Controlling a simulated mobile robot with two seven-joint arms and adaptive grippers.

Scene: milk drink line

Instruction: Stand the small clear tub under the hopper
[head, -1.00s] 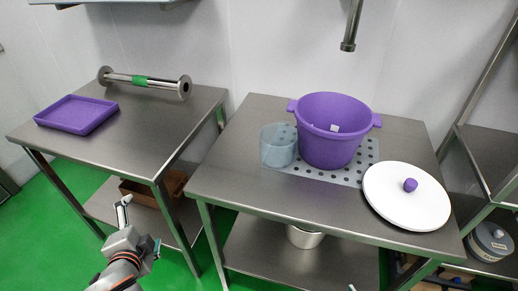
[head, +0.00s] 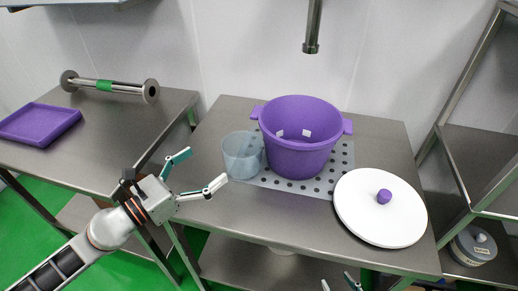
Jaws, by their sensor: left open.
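The small clear tub (head: 240,158) stands upright at the left edge of the perforated plate, close to the purple pot (head: 290,150). Nothing in view is clearly a hopper; a metal pipe (head: 313,30) hangs down over the table behind the pot. My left gripper (head: 206,168) is open and empty, its fingers spread toward the tub from the left, a short gap away. Only the fingertips of my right gripper (head: 338,281) show at the bottom edge; they are apart with nothing seen between them.
The perforated plate (head: 335,165) lies on the steel table (head: 285,215). A white lid (head: 370,222) with a purple knob lies at right. The left table (head: 110,130) holds a purple tray (head: 38,125) and a metal roller (head: 105,86). The table front is clear.

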